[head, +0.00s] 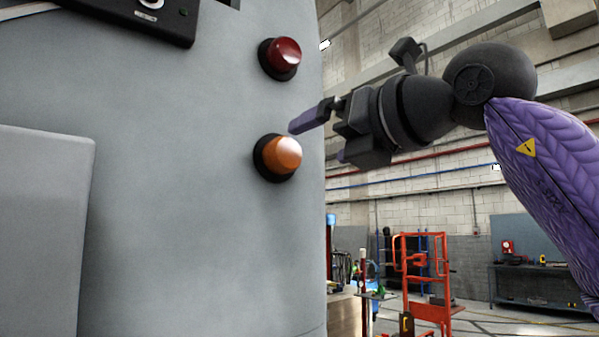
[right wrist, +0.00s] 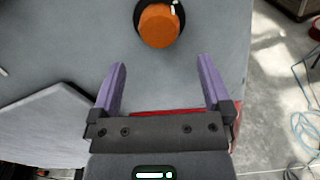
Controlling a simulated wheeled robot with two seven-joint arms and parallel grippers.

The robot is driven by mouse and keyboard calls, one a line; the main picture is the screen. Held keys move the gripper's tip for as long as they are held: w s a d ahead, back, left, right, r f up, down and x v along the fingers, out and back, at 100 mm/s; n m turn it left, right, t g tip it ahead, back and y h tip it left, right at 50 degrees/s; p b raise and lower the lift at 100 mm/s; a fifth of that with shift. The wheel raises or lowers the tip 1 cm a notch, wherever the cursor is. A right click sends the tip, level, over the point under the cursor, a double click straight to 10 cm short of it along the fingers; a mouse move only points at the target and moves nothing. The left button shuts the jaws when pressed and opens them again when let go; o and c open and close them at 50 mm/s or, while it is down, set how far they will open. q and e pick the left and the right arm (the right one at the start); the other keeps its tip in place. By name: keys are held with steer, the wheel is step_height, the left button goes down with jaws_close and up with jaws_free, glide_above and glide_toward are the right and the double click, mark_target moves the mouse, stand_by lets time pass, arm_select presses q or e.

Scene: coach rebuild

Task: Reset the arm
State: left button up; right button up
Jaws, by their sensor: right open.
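My right arm comes in from the right in the head view. Its right gripper (head: 318,138) is at the right edge of a grey panel, close to an orange button and below a red one. In the right wrist view the right gripper (right wrist: 161,88) is open and empty, with its two purple fingers apart. The orange button (head: 284,154) has a black collar and is lit or glossy. It also shows in the right wrist view (right wrist: 159,27), beyond the fingertips and between their lines, apart from them. My left gripper is in neither view.
The grey curved panel (head: 190,215) fills the left of the head view. A red button (head: 285,54) sits above the orange one. A raised grey box (head: 40,220) stands out at the lower left. A dark control box (head: 140,18) is at the top. An orange frame (head: 425,275) stands behind.

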steer(key=shift+v, duration=1.15)
steer(key=shift+a, duration=0.1)
